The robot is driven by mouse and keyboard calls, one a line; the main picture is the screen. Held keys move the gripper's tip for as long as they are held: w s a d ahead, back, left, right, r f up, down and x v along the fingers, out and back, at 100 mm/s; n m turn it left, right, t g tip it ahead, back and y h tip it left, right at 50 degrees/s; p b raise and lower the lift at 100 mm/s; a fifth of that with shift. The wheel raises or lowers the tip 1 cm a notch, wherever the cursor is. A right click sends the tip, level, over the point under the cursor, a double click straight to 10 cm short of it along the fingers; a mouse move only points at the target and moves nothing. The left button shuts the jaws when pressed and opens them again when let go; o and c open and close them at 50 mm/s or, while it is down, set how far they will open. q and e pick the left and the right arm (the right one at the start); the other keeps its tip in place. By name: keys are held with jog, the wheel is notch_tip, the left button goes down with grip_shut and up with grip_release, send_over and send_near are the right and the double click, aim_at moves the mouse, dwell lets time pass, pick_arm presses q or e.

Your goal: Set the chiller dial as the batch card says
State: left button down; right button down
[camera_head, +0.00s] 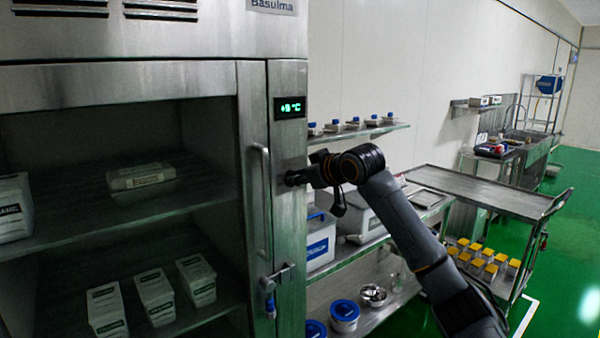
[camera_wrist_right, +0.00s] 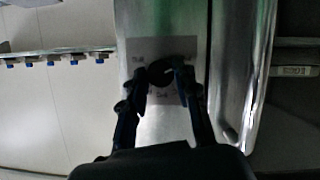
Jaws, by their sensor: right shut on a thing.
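The chiller (camera_head: 255,100) is a tall steel cabinet at the left of the head view. Its small display (camera_head: 290,107) shows green characters ending in °C; the number is hard to read. The dial is a dark round knob (camera_wrist_right: 162,71) on a grey marked plate (camera_wrist_right: 150,48) in the right wrist view; its markings are too blurred to read. My right gripper (camera_head: 298,178) reaches the chiller's front post below the display and is shut on the dial, a finger on each side (camera_wrist_right: 164,82). My left gripper is out of view. I cannot make out a batch card.
A vertical door handle (camera_head: 261,200) stands just left of the dial. Labelled boxes (camera_head: 155,297) sit on the chiller shelves. To the right are a wall shelf (camera_head: 360,133) with small containers, a lower rack with tubs (camera_head: 345,313), and a steel cart (camera_head: 480,190).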

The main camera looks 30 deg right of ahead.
jog(key=shift+a+f+n, duration=0.1)
jog(key=shift+f+n, duration=0.1)
jog(key=shift+n, duration=0.2)
dwell(0.3)
jog(key=c, duration=1)
grip_release()
jog(key=shift+r, duration=0.1)
jog(key=v, duration=1.2)
jog(key=shift+a, duration=0.1)
